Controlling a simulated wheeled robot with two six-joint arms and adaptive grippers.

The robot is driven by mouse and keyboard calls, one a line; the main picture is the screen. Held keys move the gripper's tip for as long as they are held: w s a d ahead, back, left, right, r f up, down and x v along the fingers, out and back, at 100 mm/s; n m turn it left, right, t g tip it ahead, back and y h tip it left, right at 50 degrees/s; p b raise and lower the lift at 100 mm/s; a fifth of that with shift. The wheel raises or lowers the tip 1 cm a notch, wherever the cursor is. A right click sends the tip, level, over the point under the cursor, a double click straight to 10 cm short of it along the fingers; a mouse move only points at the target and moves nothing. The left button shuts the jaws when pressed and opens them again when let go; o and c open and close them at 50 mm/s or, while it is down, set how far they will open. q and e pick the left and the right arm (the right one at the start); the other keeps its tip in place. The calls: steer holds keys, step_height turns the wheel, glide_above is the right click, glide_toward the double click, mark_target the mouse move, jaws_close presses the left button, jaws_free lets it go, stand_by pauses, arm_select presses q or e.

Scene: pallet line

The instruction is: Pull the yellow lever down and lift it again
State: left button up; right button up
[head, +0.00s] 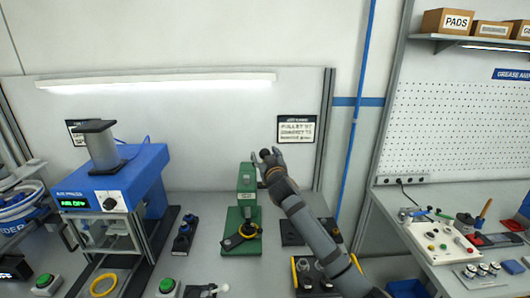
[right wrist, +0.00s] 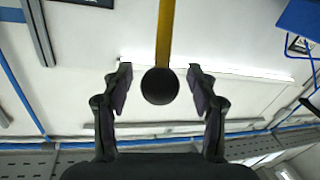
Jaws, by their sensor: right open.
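The yellow lever (right wrist: 165,35) shows in the right wrist view as a yellow bar ending in a round black knob (right wrist: 160,86). In the head view the knob (head: 264,153) is above a green press (head: 247,185) on the bench, and the yellow bar is mostly hidden by my right gripper. My right gripper (head: 266,158) is open, its fingers on both sides of the knob; it also shows in the right wrist view (right wrist: 160,90). A gap shows between the knob and each finger. My left gripper is not in view.
A blue press machine (head: 110,185) stands left of the green press. Dark fixtures (head: 184,235) stand between them, and green buttons (head: 167,286) sit at the bench's front. A side bench (head: 460,240) with small parts is at the right.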

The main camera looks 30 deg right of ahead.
steer(key=shift+f, duration=0.1)
jaws_close()
stand_by(0.3)
